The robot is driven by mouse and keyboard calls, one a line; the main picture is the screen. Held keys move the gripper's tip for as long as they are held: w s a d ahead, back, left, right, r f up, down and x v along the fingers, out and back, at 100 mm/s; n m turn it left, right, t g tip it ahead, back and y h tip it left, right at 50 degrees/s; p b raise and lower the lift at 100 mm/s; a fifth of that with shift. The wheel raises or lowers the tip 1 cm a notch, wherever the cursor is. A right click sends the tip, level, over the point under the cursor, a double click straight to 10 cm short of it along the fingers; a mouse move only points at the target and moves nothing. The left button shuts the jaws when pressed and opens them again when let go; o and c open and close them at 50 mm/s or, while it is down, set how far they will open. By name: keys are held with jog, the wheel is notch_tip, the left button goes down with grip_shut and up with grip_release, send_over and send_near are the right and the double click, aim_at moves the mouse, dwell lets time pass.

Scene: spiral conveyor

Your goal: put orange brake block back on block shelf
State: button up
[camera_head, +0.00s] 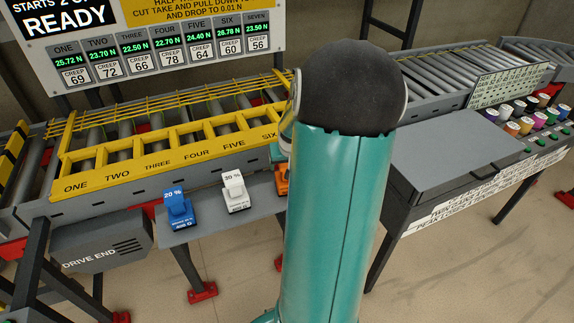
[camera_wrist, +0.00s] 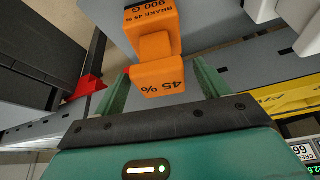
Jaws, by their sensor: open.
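The orange brake block (camera_wrist: 157,76) is marked 45 % and 900 G. In the wrist view its upright handle lies between the two spread fingers of my open gripper (camera_wrist: 157,85), with gaps visible at the sides. In the head view only a sliver of the orange block (camera_head: 282,180) shows at the left edge of my arm, on or just over the grey block shelf (camera_head: 208,221). Its contact with the shelf is hidden.
A blue 20 % block (camera_head: 178,209) and a white block (camera_head: 235,191) stand on the shelf to the left. The yellow numbered frame (camera_head: 160,150) and conveyor rollers lie behind. A grey table (camera_head: 445,155) and several coloured spools (camera_head: 512,128) are right.

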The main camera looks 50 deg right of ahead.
jog(key=v, duration=1.1)
jog(key=shift+r, duration=0.3)
jog(key=w+a+r+n+t, duration=0.1)
jog(key=w+a+r+n, duration=0.15)
jog(key=a, duration=0.85)
jog(key=w+a+r+n, duration=0.2)
jog(key=a+r, duration=0.2)
jog(key=a, duration=0.6)
jog(key=s+a+n+y, duration=0.1)
jog(key=s+a, duration=0.1)
jog(key=a, duration=0.3)
jog(key=s+a+r+n+y, duration=0.1)
jog(key=s+a, duration=0.2)
jog(key=a, duration=0.3)
jog(key=s+a+n+t+y, duration=0.1)
jog(key=s+a, duration=0.1)
jog(key=a, duration=0.3)
jog(key=shift+s+a+r+n, duration=0.25)
jog(key=shift+s+r+n, duration=0.1)
jog(key=shift+s+r, duration=0.05)
